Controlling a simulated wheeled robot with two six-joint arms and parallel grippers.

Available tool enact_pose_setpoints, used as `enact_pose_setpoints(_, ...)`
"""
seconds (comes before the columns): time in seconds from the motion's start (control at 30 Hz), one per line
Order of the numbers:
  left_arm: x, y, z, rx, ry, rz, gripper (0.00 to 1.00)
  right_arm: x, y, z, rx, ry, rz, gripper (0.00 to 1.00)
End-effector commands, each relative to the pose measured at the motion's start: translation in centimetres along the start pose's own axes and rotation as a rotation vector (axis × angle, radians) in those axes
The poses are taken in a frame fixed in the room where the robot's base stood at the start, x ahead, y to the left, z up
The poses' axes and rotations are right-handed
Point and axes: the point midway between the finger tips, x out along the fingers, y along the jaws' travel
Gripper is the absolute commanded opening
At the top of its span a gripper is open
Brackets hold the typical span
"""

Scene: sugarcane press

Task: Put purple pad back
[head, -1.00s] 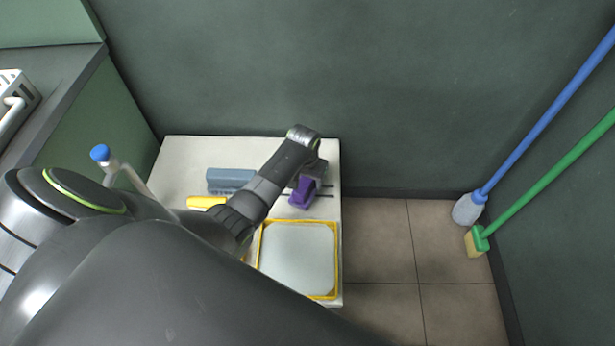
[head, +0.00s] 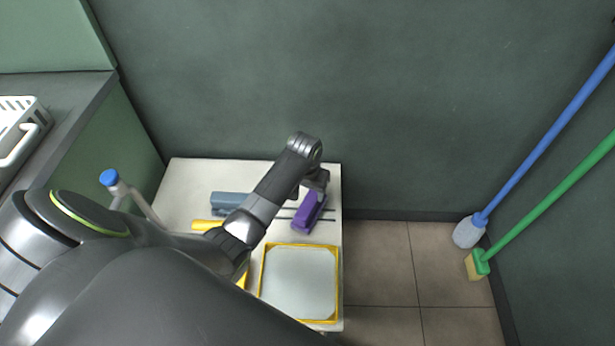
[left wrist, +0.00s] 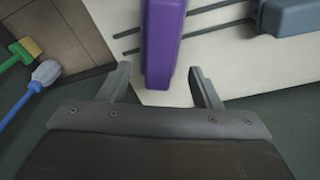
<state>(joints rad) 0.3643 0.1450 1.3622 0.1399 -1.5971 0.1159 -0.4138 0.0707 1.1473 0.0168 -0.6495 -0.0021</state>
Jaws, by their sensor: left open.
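The purple pad (head: 308,212) lies on the white table (head: 185,190) near its right edge, tilted across two thin dark bars. In the left wrist view the purple pad (left wrist: 161,45) reaches down between the fingertips. My left gripper (left wrist: 160,78) is open, its fingers on either side of the pad's near end with gaps, so it does not hold it. In the head view the left gripper (head: 318,186) is over the pad's upper end and partly hidden by my arm. My right gripper is not in view.
A grey-blue block (head: 230,201), a yellow piece (head: 207,225) and a yellow-rimmed tray (head: 338,285) are on the table. A dark green wall stands close behind. A blue-handled brush (head: 468,232) and a green-handled one (head: 478,264) stand at right.

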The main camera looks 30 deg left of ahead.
Motion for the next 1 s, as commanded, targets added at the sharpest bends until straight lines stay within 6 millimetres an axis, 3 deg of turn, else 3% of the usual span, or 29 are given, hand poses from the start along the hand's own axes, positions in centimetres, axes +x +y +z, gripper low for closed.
enact_pose_setpoints(0.2,-3.2,0.0,-0.1,0.0,0.002,-0.001,0.58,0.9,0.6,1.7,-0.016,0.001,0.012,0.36)
enact_pose_setpoints(0.4,-4.8,-0.1,-0.1,-0.001,0.001,-0.001,0.58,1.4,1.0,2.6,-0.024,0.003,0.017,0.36)
enact_pose_setpoints(1.0,-5.2,0.0,0.0,-0.001,0.0,-0.001,0.58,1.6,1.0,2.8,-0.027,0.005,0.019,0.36)
